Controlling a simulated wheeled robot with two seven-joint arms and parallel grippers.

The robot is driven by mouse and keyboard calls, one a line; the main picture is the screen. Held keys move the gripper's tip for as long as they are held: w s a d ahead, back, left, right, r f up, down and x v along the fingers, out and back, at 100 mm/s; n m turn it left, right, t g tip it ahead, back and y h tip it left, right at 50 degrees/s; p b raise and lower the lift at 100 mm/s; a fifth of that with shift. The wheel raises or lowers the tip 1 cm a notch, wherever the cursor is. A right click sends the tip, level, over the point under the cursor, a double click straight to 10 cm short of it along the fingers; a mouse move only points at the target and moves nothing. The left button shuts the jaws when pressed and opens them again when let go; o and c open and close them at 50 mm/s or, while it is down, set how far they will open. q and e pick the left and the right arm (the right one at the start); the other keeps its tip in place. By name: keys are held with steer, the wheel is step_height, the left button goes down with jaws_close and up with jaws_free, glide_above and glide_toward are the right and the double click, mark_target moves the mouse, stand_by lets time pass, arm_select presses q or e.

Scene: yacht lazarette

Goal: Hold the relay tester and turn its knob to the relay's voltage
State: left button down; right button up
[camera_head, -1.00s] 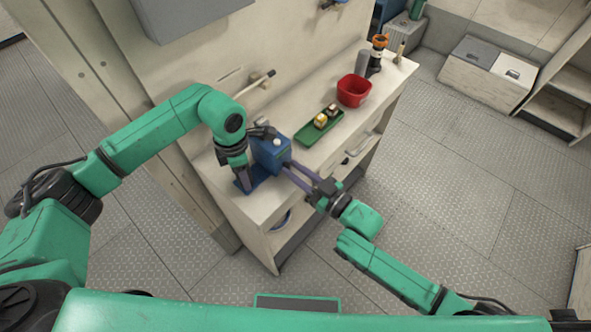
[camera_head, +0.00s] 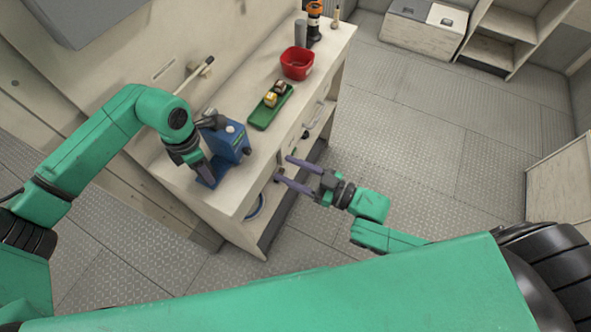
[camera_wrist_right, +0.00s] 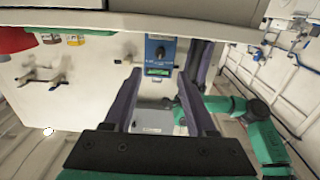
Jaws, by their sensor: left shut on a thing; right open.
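The blue relay tester (camera_head: 232,140) stands on the bench top, with a pale round spot on its top. In the right wrist view, its face (camera_wrist_right: 160,50) shows a dark knob with a pale pointer and a green strip below; the markings are too small to read. My left gripper (camera_head: 207,168) is shut on the tester from its left side in the head view. My right gripper (camera_head: 283,168) is open and empty, in front of the bench edge and apart from the tester. Its fingers (camera_wrist_right: 160,74) point at the tester's face.
A green tray (camera_head: 262,119) holds small yellow-topped blocks (camera_head: 271,98). Beyond it are a red bin (camera_head: 297,63), an orange-and-black bottle (camera_head: 314,20) and a grey cylinder (camera_head: 301,33). The bench front has drawer handles (camera_head: 313,118). Floor to the right is clear.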

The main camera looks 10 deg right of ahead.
steer(key=shift+v, duration=1.05)
arm_select(q)
steer(key=shift+c, duration=1.3)
jaws_free()
steer(key=shift+r, duration=0.1)
